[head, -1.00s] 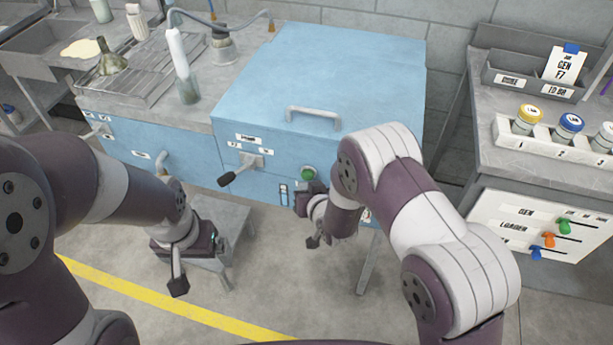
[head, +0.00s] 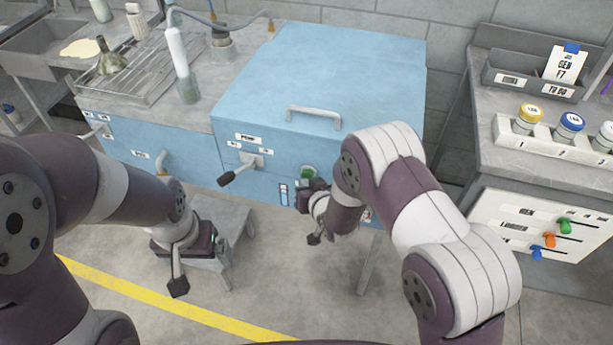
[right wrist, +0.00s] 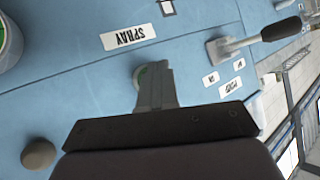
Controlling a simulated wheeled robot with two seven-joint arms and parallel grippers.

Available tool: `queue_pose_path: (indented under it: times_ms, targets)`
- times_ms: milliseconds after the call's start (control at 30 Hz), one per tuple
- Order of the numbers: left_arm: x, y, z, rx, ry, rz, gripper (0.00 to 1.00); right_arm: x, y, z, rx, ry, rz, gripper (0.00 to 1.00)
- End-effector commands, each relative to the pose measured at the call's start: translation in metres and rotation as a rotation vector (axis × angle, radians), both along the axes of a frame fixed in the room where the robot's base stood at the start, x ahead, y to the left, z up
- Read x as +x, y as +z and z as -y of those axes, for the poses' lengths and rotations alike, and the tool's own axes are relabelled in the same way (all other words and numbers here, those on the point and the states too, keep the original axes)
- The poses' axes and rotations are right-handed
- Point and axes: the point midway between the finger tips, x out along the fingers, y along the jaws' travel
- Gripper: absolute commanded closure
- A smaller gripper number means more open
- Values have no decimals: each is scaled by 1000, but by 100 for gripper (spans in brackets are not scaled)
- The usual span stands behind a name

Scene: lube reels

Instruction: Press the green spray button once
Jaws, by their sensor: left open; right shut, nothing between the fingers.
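The green spray button (head: 307,172) is on the front of the blue cabinet (head: 320,75), and its lower part is hidden by my right gripper (head: 309,183) in the head view. In the right wrist view a bit of the green button (right wrist: 141,76) shows beside and behind the shut fingers (right wrist: 155,83). The fingertips overlap it; I cannot tell whether they touch it. The SPRAY label (right wrist: 129,38) reads upside down close to it. My left gripper (head: 218,243) hangs low at the left, away from the cabinet; its fingers are hard to make out.
A lever with a dark handle (head: 236,172) sticks out left of the button; it also shows in the right wrist view (right wrist: 262,36). A grey handle (head: 314,115) is on the cabinet lid. A bench with labelled jars (head: 569,125) stands at the right.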

Motion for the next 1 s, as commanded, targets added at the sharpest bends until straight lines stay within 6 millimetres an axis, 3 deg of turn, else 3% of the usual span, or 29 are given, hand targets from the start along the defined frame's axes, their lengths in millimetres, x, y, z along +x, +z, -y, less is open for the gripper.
queue_pose_path:
  times_ms: [1000]
  targets:
    - [0, -4, 0, 0, 0, 0, 1, 10, 0, 3, 0, 0, 1, 100]
